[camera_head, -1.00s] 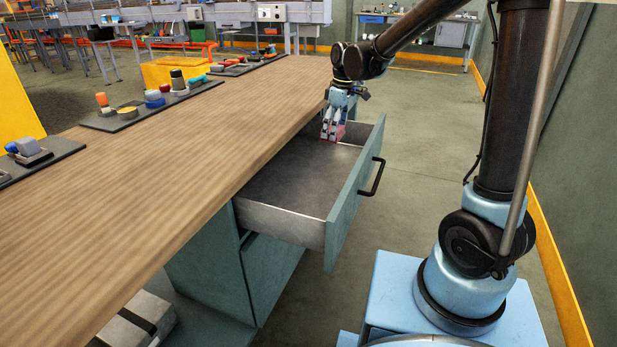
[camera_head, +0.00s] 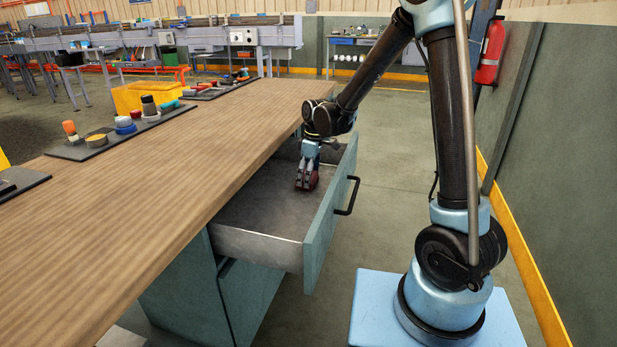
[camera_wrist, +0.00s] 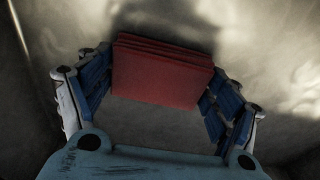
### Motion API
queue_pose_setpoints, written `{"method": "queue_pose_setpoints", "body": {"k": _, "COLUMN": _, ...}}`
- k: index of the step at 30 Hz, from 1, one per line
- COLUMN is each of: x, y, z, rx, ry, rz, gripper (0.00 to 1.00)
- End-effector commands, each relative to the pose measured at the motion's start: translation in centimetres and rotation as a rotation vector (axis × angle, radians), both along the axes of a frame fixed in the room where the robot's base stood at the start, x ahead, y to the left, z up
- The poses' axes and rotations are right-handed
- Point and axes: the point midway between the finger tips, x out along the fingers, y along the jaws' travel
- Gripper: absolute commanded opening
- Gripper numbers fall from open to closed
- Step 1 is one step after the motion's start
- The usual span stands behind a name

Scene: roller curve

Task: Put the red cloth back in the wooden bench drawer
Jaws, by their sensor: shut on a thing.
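The red cloth (camera_wrist: 162,72) is a folded block held between the blue finger pads of my gripper (camera_wrist: 160,88) in the wrist view. In the head view my gripper (camera_head: 307,178) points down inside the open bench drawer (camera_head: 262,238), toward its far end, with the red cloth (camera_head: 307,184) at the fingertips. The cloth is low, close to the drawer's metal floor; I cannot tell whether it touches it. The drawer has a green front and a black handle (camera_head: 348,197), and is pulled out from under the wooden bench top.
The bench top (camera_head: 190,150) overhangs the drawer on the left. Dark tool mats (camera_head: 75,150) with small items lie along its far edge. The near part of the drawer floor is bare. Open floor (camera_head: 400,160) lies to the right of the drawer.

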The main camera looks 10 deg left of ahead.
Motion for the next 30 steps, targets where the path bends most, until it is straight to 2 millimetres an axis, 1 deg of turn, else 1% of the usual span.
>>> {"method": "queue_pose_setpoints", "body": {"k": 8, "x": 0.0, "y": 0.0, "z": -0.2, "rx": 0.0, "ry": 0.0, "rz": 0.001, "gripper": 0.48}}
{"method": "queue_pose_setpoints", "body": {"k": 9, "x": 0.0, "y": 0.0, "z": -0.2, "rx": 0.0, "ry": 0.0, "rz": 0.001, "gripper": 0.89}}
{"method": "queue_pose_setpoints", "body": {"k": 10, "x": 0.0, "y": 0.0, "z": -0.1, "rx": 0.0, "ry": 0.0, "rz": 0.001, "gripper": 0.96}}
{"method": "queue_pose_setpoints", "body": {"k": 11, "x": 0.0, "y": 0.1, "z": -0.1, "rx": 0.0, "ry": 0.0, "rz": 0.001, "gripper": 1.0}}
{"method": "queue_pose_setpoints", "body": {"k": 24, "x": -0.1, "y": 0.1, "z": 0.0, "rx": 0.0, "ry": 0.0, "rz": 0.001, "gripper": 1.0}}
{"method": "queue_pose_setpoints", "body": {"k": 26, "x": -0.1, "y": 0.0, "z": 0.2, "rx": 0.0, "ry": 0.0, "rz": 0.001, "gripper": 1.0}}
{"method": "queue_pose_setpoints", "body": {"k": 30, "x": -0.1, "y": -0.1, "z": 1.4, "rx": 0.0, "ry": 0.0, "rz": 0.001, "gripper": 1.0}}
